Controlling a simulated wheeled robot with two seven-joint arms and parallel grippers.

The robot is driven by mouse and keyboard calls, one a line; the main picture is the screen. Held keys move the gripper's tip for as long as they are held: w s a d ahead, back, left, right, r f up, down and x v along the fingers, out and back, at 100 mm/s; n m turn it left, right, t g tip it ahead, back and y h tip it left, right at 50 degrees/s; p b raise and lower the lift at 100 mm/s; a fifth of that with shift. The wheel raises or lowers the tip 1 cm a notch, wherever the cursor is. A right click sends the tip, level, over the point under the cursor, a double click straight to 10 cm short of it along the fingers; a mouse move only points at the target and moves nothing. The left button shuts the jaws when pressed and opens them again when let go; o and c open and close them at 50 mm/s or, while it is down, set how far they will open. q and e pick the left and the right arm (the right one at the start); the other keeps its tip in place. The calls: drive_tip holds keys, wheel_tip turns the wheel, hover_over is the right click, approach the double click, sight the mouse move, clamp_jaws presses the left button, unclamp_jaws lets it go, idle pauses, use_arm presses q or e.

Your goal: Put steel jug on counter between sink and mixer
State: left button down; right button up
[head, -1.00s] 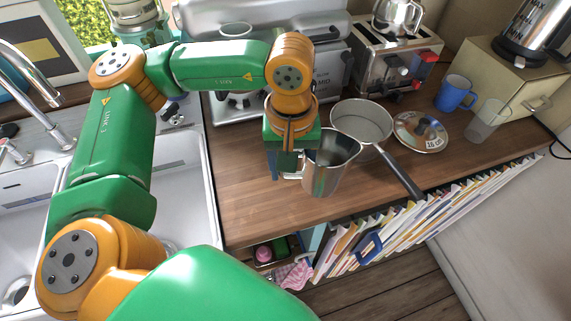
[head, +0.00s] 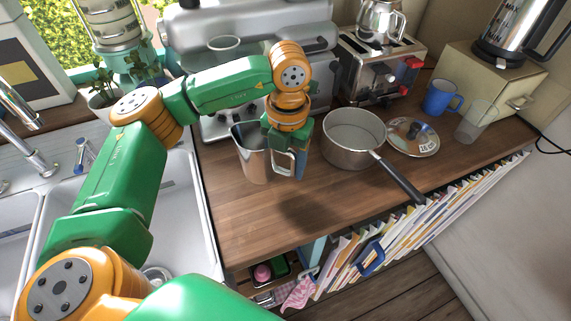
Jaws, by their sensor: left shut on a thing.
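The steel jug (head: 253,163) is upright over the wooden counter (head: 253,215), a little right of the white sink (head: 180,205). Its handle (head: 282,161) faces right. My left gripper (head: 290,165) points down and is shut on that handle; its fingertips are partly hidden by the handle and hand. I cannot tell whether the jug's base touches the counter. A large silver appliance (head: 285,38), possibly the mixer, stands behind the jug. My right gripper is not in view.
A saucepan (head: 352,138) stands close right of my gripper, its handle pointing to the front edge. A lid (head: 413,138), blue mug (head: 441,97), clear cup (head: 474,122) and toaster (head: 372,72) are farther right. The front counter is clear. Books (head: 390,245) fill the shelf below.

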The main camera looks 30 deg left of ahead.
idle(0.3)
use_arm(q)
drive_tip(key=shift+f, duration=0.1)
wheel_tip(320, 180, down, 5)
drive_tip(key=b, duration=0.4)
drive_tip(key=shift+b, duration=0.4)
drive_tip(key=shift+f+b, duration=0.65)
drive_tip(key=shift+b, duration=0.05)
drive_tip(key=shift+f, duration=0.25)
drive_tip(key=shift+c, duration=0.2)
unclamp_jaws()
